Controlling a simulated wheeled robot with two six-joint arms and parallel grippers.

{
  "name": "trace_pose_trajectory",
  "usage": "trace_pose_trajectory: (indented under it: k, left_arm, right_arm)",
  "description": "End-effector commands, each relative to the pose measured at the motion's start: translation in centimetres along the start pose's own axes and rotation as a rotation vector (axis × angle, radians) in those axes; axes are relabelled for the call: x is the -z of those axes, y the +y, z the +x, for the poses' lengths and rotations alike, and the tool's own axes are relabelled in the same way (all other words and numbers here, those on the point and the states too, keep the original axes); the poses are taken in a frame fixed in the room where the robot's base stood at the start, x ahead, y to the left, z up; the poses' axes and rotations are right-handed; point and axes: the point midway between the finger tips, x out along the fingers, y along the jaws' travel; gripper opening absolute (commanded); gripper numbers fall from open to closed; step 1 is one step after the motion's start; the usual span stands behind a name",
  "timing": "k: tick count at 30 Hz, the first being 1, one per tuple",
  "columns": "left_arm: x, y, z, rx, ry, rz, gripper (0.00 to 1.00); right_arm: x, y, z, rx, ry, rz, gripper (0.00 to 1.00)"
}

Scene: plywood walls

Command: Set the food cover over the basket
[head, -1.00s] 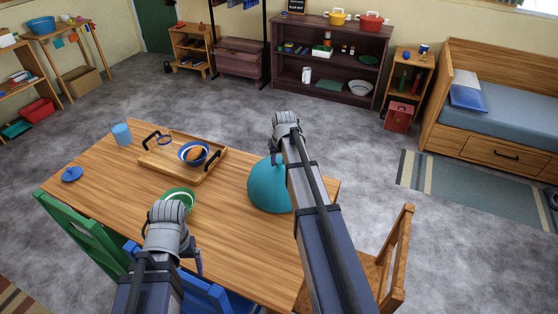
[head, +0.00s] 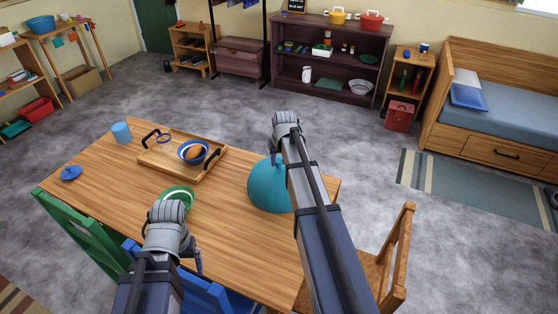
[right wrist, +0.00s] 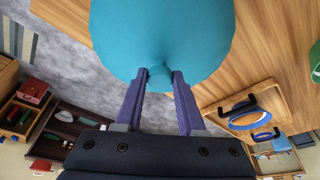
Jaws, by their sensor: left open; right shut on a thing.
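The food cover (head: 268,188) is a teal dome at the right part of the wooden table, partly hidden behind my right arm. My right gripper (right wrist: 160,80) is shut on its knob, and the dome fills the top of the right wrist view. Whether the cover touches the table is unclear. The basket (head: 184,157) looks like a round blue-and-white bowl with a brown item inside. It sits on a wooden tray, left of the cover and apart from it. My left gripper (head: 197,262) is open and empty near the table's front edge; its fingers are only partly seen.
The wooden tray (head: 160,167) has black handles and also carries a small blue-rimmed item (head: 164,139). A green-and-white dish (head: 178,192) lies near my left gripper. A blue cup (head: 121,133) and blue disc (head: 71,173) are at the left. Chairs stand at the table's front and right.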

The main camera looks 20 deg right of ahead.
Motion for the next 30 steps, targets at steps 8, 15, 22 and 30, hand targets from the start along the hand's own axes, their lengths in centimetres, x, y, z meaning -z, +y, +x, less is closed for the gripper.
trace_pose_trajectory:
  k: [8, 15, 22, 30]
  left_arm:
    - [0.01, 0.01, 0.16, 0.000, 0.000, 0.000, 0.91]
    - [0.01, 0.02, 0.17, 0.000, 0.000, 0.000, 0.91]
    - [0.01, 0.01, 0.17, 0.000, 0.000, 0.000, 0.91]
    - [-0.03, -0.05, -0.53, 0.000, 0.000, 0.000, 0.91]
  right_arm:
    - [-0.05, 0.00, 0.16, 0.000, 0.000, 0.000, 0.39]
    - [-0.05, 0.00, 0.16, 0.000, 0.000, 0.000, 0.66]
    - [-0.05, 0.00, 0.16, 0.000, 0.000, 0.000, 0.73]
    - [-0.02, 0.00, -0.56, 0.000, 0.000, 0.000, 0.73]
